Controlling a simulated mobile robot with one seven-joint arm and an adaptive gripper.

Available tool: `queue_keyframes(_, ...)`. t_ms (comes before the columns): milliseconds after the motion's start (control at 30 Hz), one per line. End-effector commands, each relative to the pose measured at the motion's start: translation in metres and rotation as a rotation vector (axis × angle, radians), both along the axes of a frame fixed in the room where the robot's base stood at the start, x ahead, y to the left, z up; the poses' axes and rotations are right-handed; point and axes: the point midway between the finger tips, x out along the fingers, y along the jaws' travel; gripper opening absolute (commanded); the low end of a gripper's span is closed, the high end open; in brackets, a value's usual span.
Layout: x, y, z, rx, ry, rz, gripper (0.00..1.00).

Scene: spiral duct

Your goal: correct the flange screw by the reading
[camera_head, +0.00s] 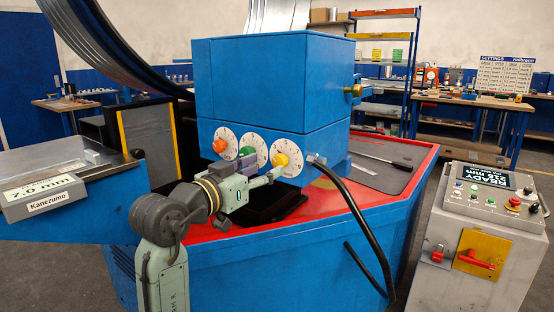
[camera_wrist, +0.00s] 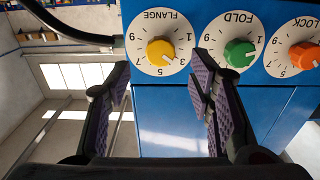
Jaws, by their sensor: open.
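The flange screw is a yellow knob (camera_wrist: 161,52) on a white dial marked FLANGE. It also shows in the head view (camera_head: 280,160) as the rightmost of three dials on the blue machine. My gripper (camera_head: 270,177) is open and empty just in front of it. In the wrist view, my gripper's (camera_wrist: 160,76) purple-padded fingers stand either side of the yellow knob, apart from it. The knob's exact pointer setting is too small to tell. A grey gauge display (camera_head: 43,194) at the left reads about 7.0 mm.
The green FOLD knob (camera_wrist: 239,53) and orange LOCK knob (camera_wrist: 304,55) sit beside the flange dial. A black cable (camera_head: 352,205) hangs right of my gripper. A control box (camera_head: 482,222) with a READY display stands at right; a SETTINGS board (camera_head: 505,75) hangs behind.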

Motion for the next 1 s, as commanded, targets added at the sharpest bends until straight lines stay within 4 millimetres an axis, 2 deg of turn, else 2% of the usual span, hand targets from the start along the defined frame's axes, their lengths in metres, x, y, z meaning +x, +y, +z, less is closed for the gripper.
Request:
queue_keyframes(100, 0.018, -0.014, 0.002, 0.0, 0.002, -0.002, 0.48)
queue_keyframes(300, 0.039, -0.028, 0.002, -0.001, -0.001, 0.0, 0.48)
queue_keyframes(700, 0.045, -0.032, 0.0, -0.001, -0.002, 0.003, 0.48)
queue_keyframes(1000, 0.045, -0.032, 0.0, 0.0, -0.002, 0.002, 0.28)
